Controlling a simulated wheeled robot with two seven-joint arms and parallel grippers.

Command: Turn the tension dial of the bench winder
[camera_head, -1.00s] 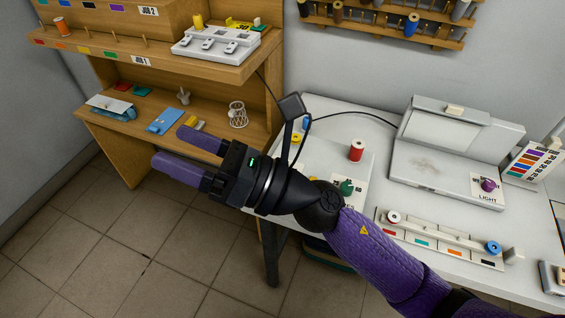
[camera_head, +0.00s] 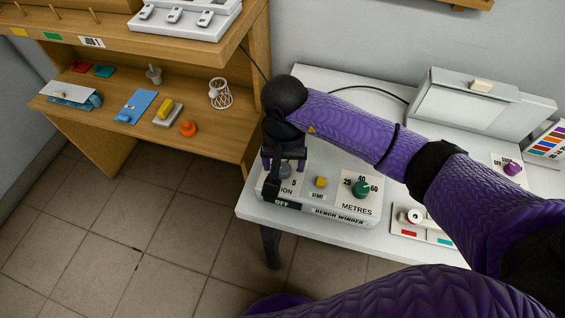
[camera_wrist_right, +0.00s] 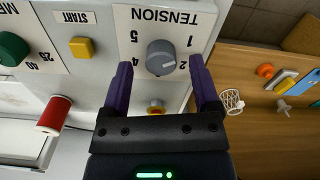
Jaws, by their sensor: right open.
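The bench winder (camera_head: 340,217) sits on the white bench, with its tension panel at its left end. The grey tension dial (camera_wrist_right: 160,58) shows clearly in the right wrist view, ringed by printed numbers; in the head view it is mostly hidden by my gripper. My right gripper (camera_head: 284,172) points down over this panel. In the wrist view its open fingers (camera_wrist_right: 161,62) stand either side of the dial, with gaps visible on both sides. Whether the fingertips are down at dial height I cannot tell. My left gripper is out of view.
Beside the dial are a yellow start button (camera_head: 320,182) and a green metres dial (camera_head: 361,188). A red spool (camera_wrist_right: 54,115) stands on the winder. The wooden shelf unit (camera_head: 215,145) stands close on the left. A light box (camera_head: 465,110) is at the back right.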

